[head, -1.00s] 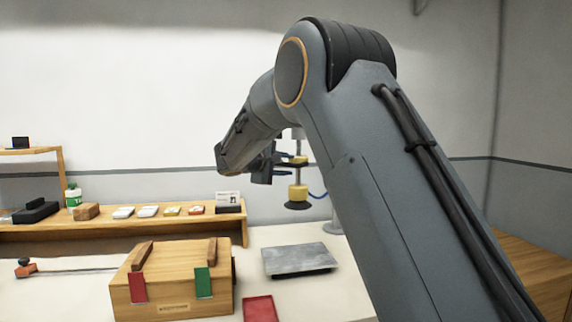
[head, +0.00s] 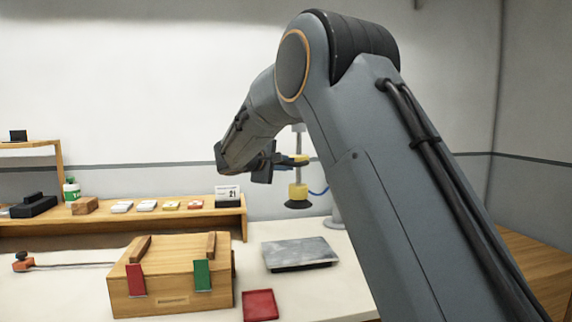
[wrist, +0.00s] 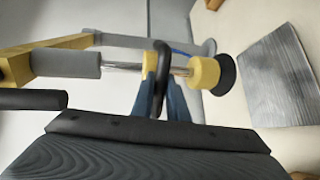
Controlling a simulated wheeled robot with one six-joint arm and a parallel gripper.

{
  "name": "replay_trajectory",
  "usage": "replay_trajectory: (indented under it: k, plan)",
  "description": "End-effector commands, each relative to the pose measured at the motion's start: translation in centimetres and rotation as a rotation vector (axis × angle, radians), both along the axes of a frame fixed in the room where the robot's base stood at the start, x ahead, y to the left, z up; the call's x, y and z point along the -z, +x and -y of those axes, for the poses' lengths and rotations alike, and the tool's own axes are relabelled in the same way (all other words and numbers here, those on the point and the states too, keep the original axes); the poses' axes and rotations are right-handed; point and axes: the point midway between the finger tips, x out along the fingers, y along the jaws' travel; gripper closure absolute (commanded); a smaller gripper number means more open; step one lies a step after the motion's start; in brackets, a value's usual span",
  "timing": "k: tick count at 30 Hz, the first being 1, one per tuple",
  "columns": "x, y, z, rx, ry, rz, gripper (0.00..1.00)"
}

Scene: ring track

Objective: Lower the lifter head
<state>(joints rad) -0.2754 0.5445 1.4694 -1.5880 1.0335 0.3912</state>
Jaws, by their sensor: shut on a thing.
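The lifter head (head: 298,192) is a yellow block with a black round cup beneath, hanging upright from a thin metal rod above and apart from the grey plate (head: 300,255). In the wrist view the lifter head (wrist: 205,74) is at the right of the bright rod, with a yellow collar nearer the middle. A black handle (wrist: 163,68) crosses in front of the rod there. My gripper (head: 292,161) is beside the rod above the cup. Its blue-grey fingers (wrist: 161,100) are shut on the black handle. The exact contact is partly hidden.
A wooden box (head: 172,285) with red and green tabs stands front left, with a red tray (head: 260,305) beside it. A wooden shelf (head: 120,224) with small items is behind. The lifter's stand (head: 334,221) is right of the cup, partly hidden by my arm.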

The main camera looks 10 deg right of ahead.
Motion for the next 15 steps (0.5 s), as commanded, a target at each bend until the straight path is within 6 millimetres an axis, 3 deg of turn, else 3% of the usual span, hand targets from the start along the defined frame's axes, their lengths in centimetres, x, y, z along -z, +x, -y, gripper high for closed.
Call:
replay_trajectory:
  k: [1, 15]
  plan:
    - [1.7, 0.1, 0.0, 0.001, 0.001, -0.005, 1.00]
    - [11.2, 0.1, 0.0, 0.001, 0.001, -0.007, 1.00]
